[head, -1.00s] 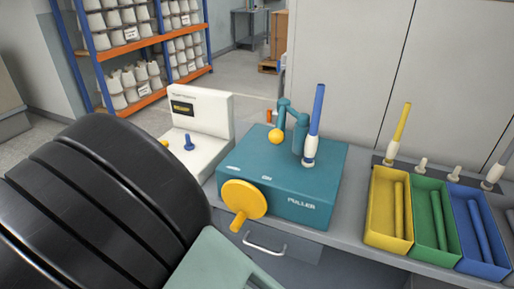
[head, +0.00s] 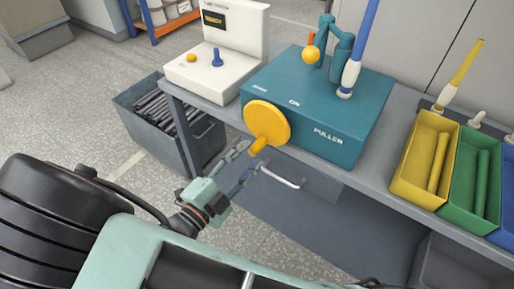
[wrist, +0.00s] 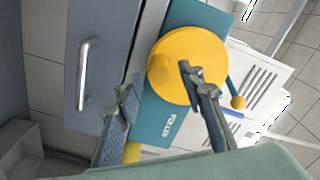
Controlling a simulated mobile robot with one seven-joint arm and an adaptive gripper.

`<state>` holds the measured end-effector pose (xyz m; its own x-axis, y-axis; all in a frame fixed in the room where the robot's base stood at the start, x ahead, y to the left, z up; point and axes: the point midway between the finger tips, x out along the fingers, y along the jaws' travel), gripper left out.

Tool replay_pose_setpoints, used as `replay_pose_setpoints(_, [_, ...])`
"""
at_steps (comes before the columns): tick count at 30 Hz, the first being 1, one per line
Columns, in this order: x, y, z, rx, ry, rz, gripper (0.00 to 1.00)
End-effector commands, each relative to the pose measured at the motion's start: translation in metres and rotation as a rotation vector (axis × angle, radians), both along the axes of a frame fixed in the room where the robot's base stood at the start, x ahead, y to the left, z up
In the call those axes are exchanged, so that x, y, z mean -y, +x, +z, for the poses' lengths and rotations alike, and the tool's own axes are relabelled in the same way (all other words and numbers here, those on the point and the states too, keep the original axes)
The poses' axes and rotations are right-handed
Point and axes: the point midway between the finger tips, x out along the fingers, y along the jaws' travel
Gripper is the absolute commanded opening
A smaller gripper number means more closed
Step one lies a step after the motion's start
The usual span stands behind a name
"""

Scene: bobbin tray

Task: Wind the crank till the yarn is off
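The yellow crank disc (head: 267,121) is on the front of the teal puller box (head: 335,110), and its stub handle (head: 258,146) points down toward me. A bobbin of blue yarn (head: 366,30) stands on a white base on top of the puller, beside a teal arm with a yellow ball (head: 312,54). My gripper (head: 250,156) is open and empty, close to the handle; it also shows in the wrist view (wrist: 160,73). Contact is not clear.
A white machine (head: 200,75) with a blue knob and a lit display stands left of the puller. Yellow (head: 414,175) and green (head: 470,190) trays with sticks are at right. A drawer handle (head: 283,176) juts out below the crank. A grey bin (head: 195,140) stands on the floor at left.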

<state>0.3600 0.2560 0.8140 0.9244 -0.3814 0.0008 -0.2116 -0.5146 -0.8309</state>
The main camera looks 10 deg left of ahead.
Motion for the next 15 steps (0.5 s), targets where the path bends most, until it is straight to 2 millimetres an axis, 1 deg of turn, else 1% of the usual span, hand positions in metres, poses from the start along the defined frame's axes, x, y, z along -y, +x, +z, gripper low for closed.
replay_pose_setpoints(1, [0.004, 0.009, -0.001, 0.002, 0.0, -0.002, 0.36])
replay_pose_setpoints(3, [0.009, 0.019, -0.001, 0.001, 0.001, -0.003, 0.36])
replay_pose_setpoints(6, [0.013, 0.03, -0.001, 0.001, 0.001, -0.002, 0.36])
replay_pose_setpoints(10, [0.016, 0.039, 0.0, 0.0, 0.001, -0.001, 0.36])
replay_pose_setpoints(15, [0.017, 0.041, 0.0, -0.001, 0.002, -0.001, 0.36])
